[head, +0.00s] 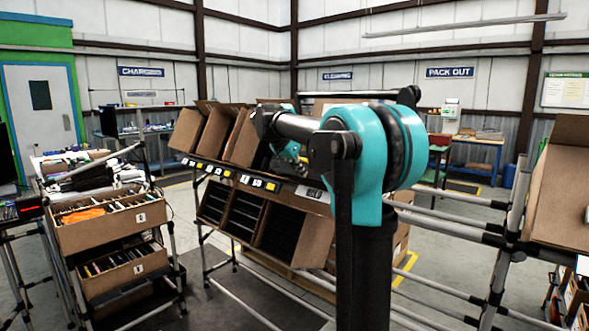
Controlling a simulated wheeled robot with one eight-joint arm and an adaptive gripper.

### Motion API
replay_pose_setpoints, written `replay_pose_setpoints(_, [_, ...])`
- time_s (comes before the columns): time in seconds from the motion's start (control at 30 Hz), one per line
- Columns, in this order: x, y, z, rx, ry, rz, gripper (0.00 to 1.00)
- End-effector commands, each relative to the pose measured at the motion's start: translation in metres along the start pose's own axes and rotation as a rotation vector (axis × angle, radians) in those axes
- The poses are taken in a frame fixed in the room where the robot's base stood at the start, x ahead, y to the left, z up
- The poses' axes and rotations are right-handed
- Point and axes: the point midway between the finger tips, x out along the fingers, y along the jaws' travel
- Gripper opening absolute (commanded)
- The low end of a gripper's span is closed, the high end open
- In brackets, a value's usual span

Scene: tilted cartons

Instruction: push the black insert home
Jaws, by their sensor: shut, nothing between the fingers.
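My gripper (301,161) shows only as a small dark end beyond a teal wrist part, in front of the upper row of the rack in the middle. It is shut, with nothing seen in it. My own arm covers much of this area. Tilted brown cartons (216,131) stand open on the upper row. Dark cartons with black inserts (280,232) lie in the lower row. I cannot tell which black insert is the task's own, or whether my gripper touches one.
A cart at left carries cartons of files (110,221) and loose items. A large carton (562,195) stands on a rack at the right edge. Grey pipe rails (450,215) run across the right side. Open floor shows at the lower middle.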

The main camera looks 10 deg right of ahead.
Motion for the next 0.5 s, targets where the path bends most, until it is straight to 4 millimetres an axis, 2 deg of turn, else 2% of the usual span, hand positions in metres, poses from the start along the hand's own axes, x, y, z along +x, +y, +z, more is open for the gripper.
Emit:
replay_pose_setpoints(0.2, [0.040, 0.001, -0.016, 0.001, 0.001, 0.002, 0.00])
replay_pose_setpoints(0.5, [0.082, 0.000, -0.032, 0.001, 0.000, 0.001, 0.00])
